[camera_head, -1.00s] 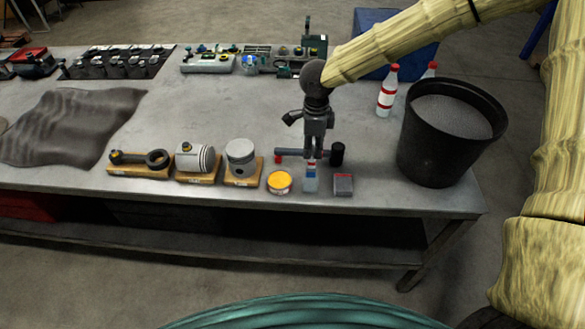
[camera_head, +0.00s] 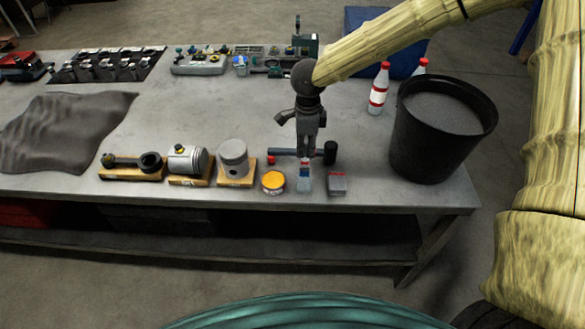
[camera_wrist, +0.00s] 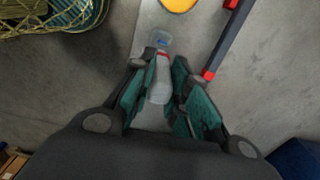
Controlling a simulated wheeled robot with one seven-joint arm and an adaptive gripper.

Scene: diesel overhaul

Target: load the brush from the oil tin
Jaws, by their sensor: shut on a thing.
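The oil tin (camera_head: 273,182) is a short round tin with yellow-orange contents. It stands near the front edge of the bench, just left of the brush; part of it shows at the top of the wrist view (camera_wrist: 178,4). My gripper (camera_head: 306,157) points down and is shut on the brush (camera_head: 304,182). The brush is pale grey with red and blue marks; in the wrist view (camera_wrist: 160,82) it lies between the two green-padded fingers. The fingers hide part of it. I cannot tell whether its far end touches the bench.
A black bucket (camera_head: 440,165) stands at the right.

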